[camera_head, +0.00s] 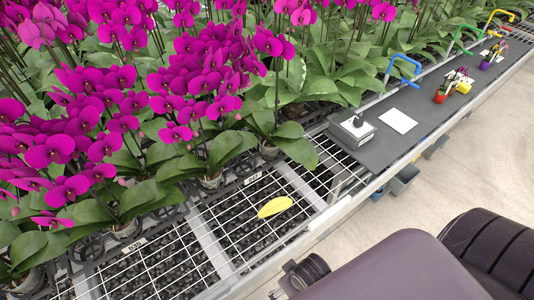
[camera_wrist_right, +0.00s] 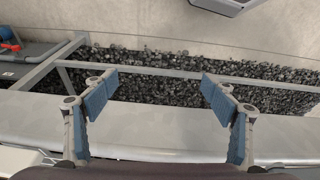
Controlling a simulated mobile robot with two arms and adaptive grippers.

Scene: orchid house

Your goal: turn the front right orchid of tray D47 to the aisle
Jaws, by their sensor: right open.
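Tray D47 is marked by a small label (camera_head: 252,179) on its dark front edge; the text is tiny but seems to read D47. The orchid at its front right (camera_head: 269,151) has a clear pot and broad green leaves, with magenta blooms above; which way they face is hard to tell among neighbours. Another potted orchid (camera_head: 211,181) stands to its left. My right gripper (camera_wrist_right: 158,92) shows in the right wrist view, its blue-padded fingers wide apart with nothing between them, above the bench edge. No orchid shows in that view. My left gripper is not in view.
A yellow leaf (camera_head: 275,206) lies on the bare wire mesh in front of the trays. A grey box (camera_head: 351,131) and a white card (camera_head: 398,120) sit on the dark shelf (camera_head: 420,100) at right. Dense orchids crowd behind. The aisle floor (camera_head: 480,160) is at right.

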